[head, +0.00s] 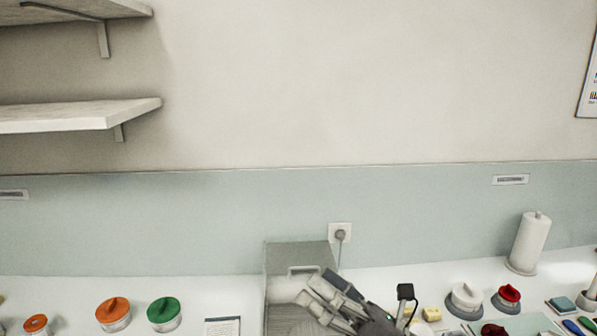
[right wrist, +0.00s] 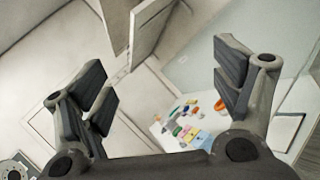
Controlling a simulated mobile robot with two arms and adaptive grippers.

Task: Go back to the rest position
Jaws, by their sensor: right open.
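My right gripper (head: 345,303) shows at the bottom middle of the head view, in front of a grey box. In the right wrist view the two dark fingers of the gripper (right wrist: 165,88) stand wide apart with nothing between them. The gripper is open and empty. Beyond the fingers, the wrist view shows a tilted scene with a distant white surface bearing several small coloured items. My left gripper is in neither view.
The grey box (head: 296,253) stands on the white counter against the wall. Orange-lidded (head: 113,311) and green-lidded (head: 163,310) jars stand left; a white-lidded container (head: 466,298), red-lidded jar (head: 507,297) and paper roll (head: 529,243) stand right. A shelf (head: 80,116) juts out at upper left.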

